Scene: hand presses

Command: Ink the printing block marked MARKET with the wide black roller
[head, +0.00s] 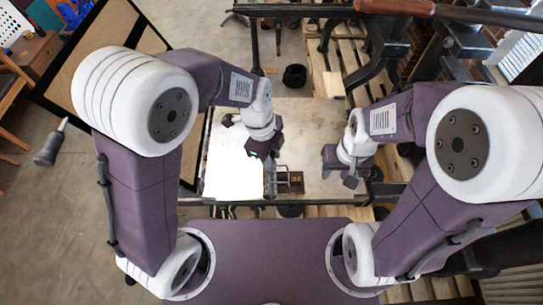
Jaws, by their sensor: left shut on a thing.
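My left gripper (264,154) is over the middle of the table, near the right edge of a bright white area. It is shut on a dark thing mostly hidden under it, which seems to be the wide black roller. Just below it in the picture is a small brown box-like piece (290,182) with grey metal parts on its left; it may hold the printing block, but no MARKET lettering can be read. My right gripper (350,181) is at the right side of the table, apart from these; its fingers are too small to read.
The pale table (310,125) has bare room between my grippers and behind them. A small dark item (229,120) lies at its left. A dark round pot (294,76) stands beyond the far edge. Dark press frames and wooden slats (348,62) crowd the right.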

